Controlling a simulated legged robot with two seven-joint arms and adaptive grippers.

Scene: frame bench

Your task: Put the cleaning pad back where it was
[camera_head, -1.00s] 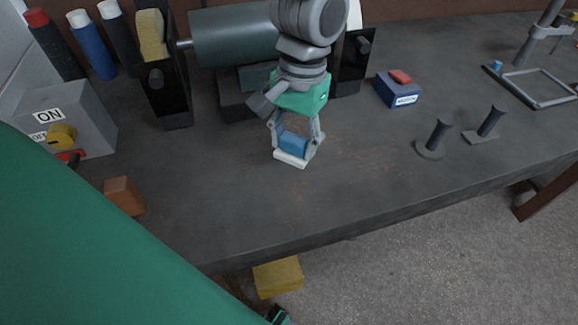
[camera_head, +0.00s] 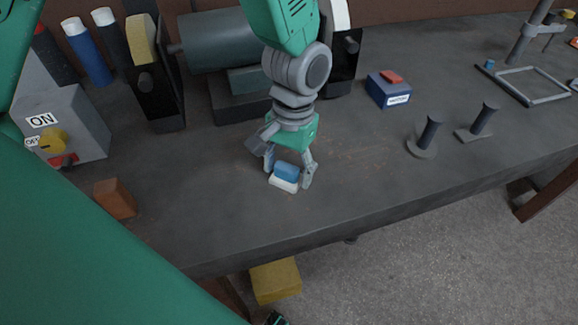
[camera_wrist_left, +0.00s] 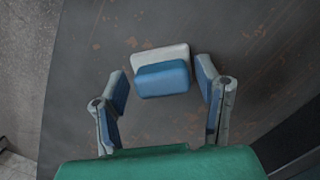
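The cleaning pad (camera_head: 286,172), blue on one side and white on the other, rests on the dark bench top near its front edge. My left gripper (camera_head: 288,174) is over it, pointing down, with one finger on each side. In the left wrist view, the pad (camera_wrist_left: 162,79) sits between the fingers with a gap on both sides, so the gripper (camera_wrist_left: 162,84) is open.
A bench grinder (camera_head: 222,40) stands behind. A switch box (camera_head: 75,125) and an orange-brown block (camera_head: 115,198) are at the left. A blue box with a red top (camera_head: 388,90) and two pegs (camera_head: 428,135) are at the right. A yellow block (camera_head: 275,280) is below the bench edge.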

